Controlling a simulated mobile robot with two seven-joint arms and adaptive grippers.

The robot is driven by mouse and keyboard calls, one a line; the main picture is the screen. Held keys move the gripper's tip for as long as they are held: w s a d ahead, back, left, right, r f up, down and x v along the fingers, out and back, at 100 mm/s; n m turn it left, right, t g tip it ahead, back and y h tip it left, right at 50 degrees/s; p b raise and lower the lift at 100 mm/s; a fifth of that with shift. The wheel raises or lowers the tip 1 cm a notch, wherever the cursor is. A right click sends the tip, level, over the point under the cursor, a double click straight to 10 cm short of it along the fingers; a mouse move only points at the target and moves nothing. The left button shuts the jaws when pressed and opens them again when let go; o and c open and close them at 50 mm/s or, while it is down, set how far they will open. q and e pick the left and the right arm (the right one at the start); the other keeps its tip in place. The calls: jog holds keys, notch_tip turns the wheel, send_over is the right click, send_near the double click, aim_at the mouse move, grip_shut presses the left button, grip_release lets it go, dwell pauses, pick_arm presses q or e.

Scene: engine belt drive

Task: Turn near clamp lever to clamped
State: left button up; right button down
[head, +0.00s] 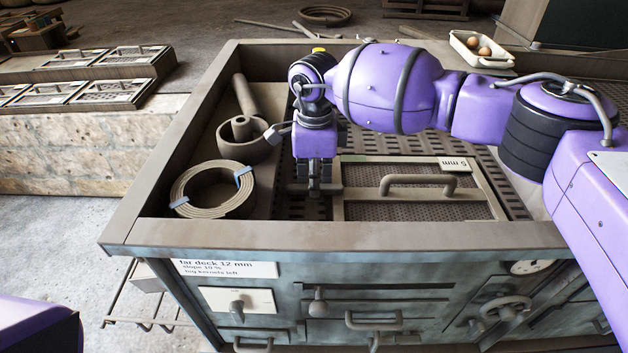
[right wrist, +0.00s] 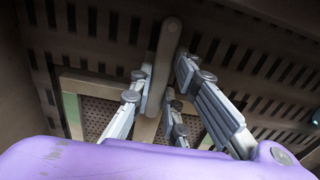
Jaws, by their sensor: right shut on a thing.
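My right gripper (head: 314,188) points down inside the deep wooden-rimmed box, at the left edge of the framed mesh screen (head: 365,208) tagged "5 mm". It is shut on the near clamp lever (head: 296,188), a short dark bar beside the screen frame. In the right wrist view the lever (right wrist: 164,55) is a rounded grey bar between the fingers (right wrist: 158,92), with its far end reaching beyond them over the slotted deck. The fingers hide part of it. My left gripper is out of view; only a purple part of my left arm shows at lower left.
A coiled ring with blue ties (head: 213,190) and a round cup with a rod (head: 243,138) lie left of the gripper in the box. The screen handle (head: 418,183) stands up to the right. The box's front rim (head: 350,236) is near. A tray with eggs (head: 480,48) sits at the back right.

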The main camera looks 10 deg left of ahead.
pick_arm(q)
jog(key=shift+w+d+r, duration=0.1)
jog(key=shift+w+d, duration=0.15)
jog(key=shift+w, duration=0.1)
pick_arm(e)
jog(key=c, duration=1.7)
grip_release()
jog(key=shift+r, duration=0.15)
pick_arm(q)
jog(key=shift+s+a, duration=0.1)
pick_arm(e)
notch_tip(320, 180, up, 12)
jog(key=shift+f, duration=0.15)
